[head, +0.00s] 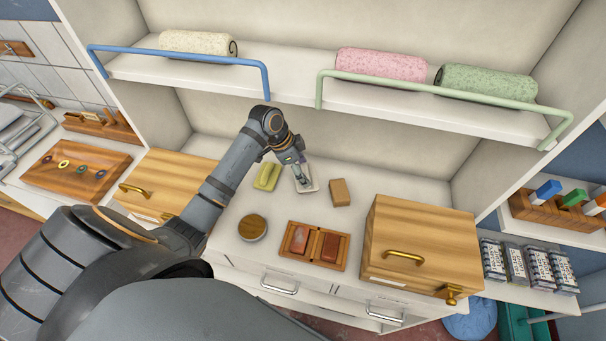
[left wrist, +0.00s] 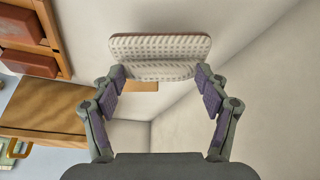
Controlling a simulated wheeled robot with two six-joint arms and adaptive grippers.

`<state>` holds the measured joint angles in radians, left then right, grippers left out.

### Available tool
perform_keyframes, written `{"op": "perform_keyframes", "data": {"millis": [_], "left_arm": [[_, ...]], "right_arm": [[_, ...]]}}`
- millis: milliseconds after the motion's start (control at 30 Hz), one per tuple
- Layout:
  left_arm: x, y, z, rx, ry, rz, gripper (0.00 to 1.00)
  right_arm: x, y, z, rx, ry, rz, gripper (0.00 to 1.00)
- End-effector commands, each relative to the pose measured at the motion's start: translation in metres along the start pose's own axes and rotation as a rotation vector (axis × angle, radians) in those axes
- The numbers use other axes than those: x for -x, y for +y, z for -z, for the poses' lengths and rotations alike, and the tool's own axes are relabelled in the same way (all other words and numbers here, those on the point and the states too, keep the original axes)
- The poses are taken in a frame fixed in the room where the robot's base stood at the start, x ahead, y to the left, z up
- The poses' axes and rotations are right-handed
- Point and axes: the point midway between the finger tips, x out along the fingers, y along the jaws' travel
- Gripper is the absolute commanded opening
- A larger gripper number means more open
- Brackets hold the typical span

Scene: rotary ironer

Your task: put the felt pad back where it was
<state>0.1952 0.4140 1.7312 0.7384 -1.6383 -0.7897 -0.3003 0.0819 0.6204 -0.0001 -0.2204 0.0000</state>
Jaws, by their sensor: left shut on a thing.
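The felt pad, a pale pad with rows of small marks (left wrist: 160,47), is between the fingertips of my left gripper (left wrist: 162,80) in the left wrist view. In the head view the pad (head: 309,186) shows pale below my left gripper (head: 300,172), over the white worktop, between a yellow-green pad (head: 267,176) and a tan block (head: 340,192). The left gripper is shut on it. I cannot tell whether the pad touches the worktop. My right gripper is not in view.
A wooden tray (head: 316,228) with two reddish blocks and a round tin (head: 252,227) stand in front. A wooden box with brass handle (head: 420,238) stands right, another (head: 165,180) left. A shelf with rolled towels (head: 380,65) and rails hangs above.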

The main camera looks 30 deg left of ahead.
Motion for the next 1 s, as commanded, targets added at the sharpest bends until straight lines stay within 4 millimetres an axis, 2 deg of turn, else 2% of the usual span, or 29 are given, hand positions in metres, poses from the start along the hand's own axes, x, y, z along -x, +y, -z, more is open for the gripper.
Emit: {"op": "perform_keyframes", "data": {"millis": [100, 267, 333, 667, 700, 867, 1000], "left_arm": [[-0.005, 0.001, -0.002, 0.002, 0.000, -0.001, 0.49], [-0.029, 0.001, -0.013, 0.003, -0.001, -0.002, 0.49], [-0.032, -0.002, -0.012, 0.003, 0.001, -0.001, 0.49], [-0.039, -0.003, -0.015, 0.000, 0.000, 0.001, 0.49], [-0.039, -0.003, -0.016, 0.000, 0.000, 0.001, 0.76], [-0.039, -0.003, -0.015, 0.000, 0.000, 0.001, 0.97], [-0.039, -0.003, -0.015, 0.000, 0.000, 0.001, 0.97]], "right_arm": [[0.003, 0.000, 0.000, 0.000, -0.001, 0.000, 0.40], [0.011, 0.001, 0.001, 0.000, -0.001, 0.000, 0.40], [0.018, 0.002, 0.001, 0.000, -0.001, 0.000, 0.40], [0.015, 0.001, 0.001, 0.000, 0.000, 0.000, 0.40], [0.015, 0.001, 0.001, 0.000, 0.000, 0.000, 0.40], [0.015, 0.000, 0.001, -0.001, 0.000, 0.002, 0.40], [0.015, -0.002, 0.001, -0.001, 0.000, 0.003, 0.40]]}}
